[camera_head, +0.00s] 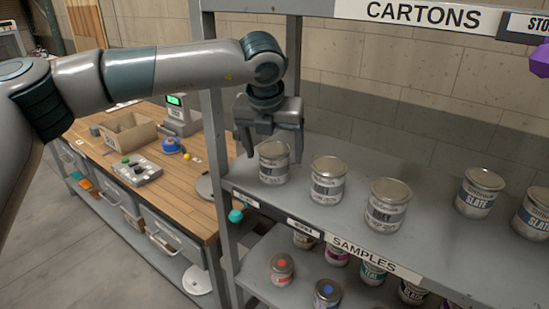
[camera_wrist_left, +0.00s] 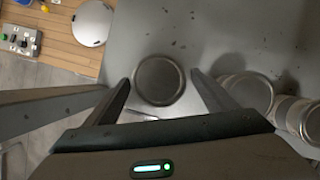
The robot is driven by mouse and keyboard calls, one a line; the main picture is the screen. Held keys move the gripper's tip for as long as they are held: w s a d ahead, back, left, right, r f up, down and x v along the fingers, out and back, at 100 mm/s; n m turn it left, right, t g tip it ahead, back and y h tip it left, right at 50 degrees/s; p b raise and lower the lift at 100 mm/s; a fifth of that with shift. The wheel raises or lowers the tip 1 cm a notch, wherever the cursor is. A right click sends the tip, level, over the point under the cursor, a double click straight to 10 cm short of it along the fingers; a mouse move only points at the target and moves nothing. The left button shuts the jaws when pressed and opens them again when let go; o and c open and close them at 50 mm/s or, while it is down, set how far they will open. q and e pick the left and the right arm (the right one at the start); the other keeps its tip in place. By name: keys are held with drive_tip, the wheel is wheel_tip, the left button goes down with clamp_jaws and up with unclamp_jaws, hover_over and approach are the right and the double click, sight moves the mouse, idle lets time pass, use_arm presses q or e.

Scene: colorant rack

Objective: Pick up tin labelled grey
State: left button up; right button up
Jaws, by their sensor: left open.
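My left gripper (camera_head: 271,152) is open and points down over the leftmost tin (camera_head: 274,168) on the upper shelf. Its fingers are on either side of that tin's top. In the left wrist view the tin's round grey lid (camera_wrist_left: 160,80) lies between the two fingertips, with gaps at both sides. Two similar tins with dark label bands stand to its right, a middle one (camera_head: 328,182) and a third one (camera_head: 387,206). The small print on these three labels is too blurred to read. My right gripper is not in view.
Tins marked SLATE (camera_head: 479,195) stand farther right on the grey upper shelf (camera_head: 430,245). A rack post (camera_head: 219,165) rises close to the left of my gripper. More tins (camera_head: 282,270) stand on the lower shelf. A wooden bench (camera_head: 180,195) holds a cardboard box and other items.

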use_arm(q)
drive_tip(key=shift+w+f, duration=0.1)
drive_tip(key=shift+f, duration=0.1)
idle(0.3)
drive_tip(key=c, duration=1.2)
drive_tip(key=shift+c, duration=0.2)
drive_tip(key=shift+r, duration=0.15)
